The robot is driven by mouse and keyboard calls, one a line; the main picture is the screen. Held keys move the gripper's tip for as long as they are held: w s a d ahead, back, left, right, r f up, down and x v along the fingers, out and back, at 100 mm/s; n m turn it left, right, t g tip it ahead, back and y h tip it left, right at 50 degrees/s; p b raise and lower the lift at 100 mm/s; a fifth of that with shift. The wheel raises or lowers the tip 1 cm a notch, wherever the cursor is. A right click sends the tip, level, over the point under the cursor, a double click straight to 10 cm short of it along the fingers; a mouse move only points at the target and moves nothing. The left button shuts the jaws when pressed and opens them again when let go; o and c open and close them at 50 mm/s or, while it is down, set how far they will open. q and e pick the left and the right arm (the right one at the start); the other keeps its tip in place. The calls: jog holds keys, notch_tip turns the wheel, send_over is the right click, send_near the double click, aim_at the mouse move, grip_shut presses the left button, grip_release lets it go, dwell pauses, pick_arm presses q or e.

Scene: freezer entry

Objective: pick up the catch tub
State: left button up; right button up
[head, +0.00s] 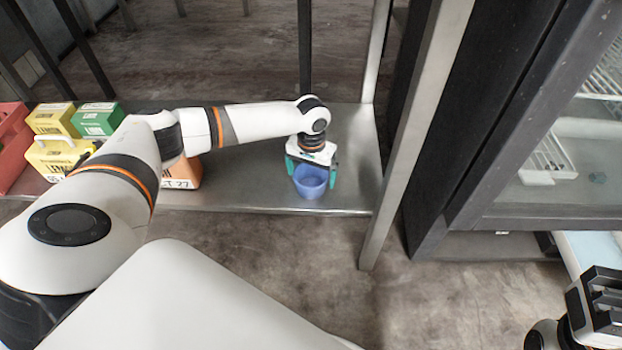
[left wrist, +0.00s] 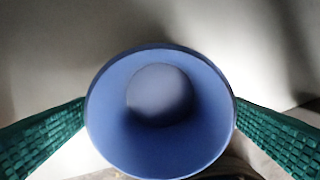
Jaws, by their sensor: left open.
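The catch tub, a small blue round tub (head: 311,184), stands upright on the metal shelf near its right end. In the left wrist view the empty tub (left wrist: 160,95) is seen from above, its open mouth filling the middle. My left gripper (head: 311,174) is open around the tub, with one green finger on each side of it. In the left wrist view both fingers flank the rim closely; I cannot tell whether they touch it. My right gripper (head: 598,312) shows in part at the lower right edge, away from the tub; its jaws are unclear.
Yellow and green cartons (head: 97,120), an orange box (head: 186,172) and a red crate (head: 14,140) sit on the metal shelf (head: 250,195) to the left. A metal post (head: 418,130) rises just right of the shelf. A glass-doored freezer (head: 560,170) stands at the right.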

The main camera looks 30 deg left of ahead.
aim_at(311, 181)
pick_arm(q)
notch_tip(311, 181, down, 3)
jog(key=shift+r+b, duration=0.1)
jog(key=shift+b, duration=0.45)
jog(key=shift+r, duration=0.1)
jog(key=shift+c, duration=0.6)
jog(key=c, duration=0.8)
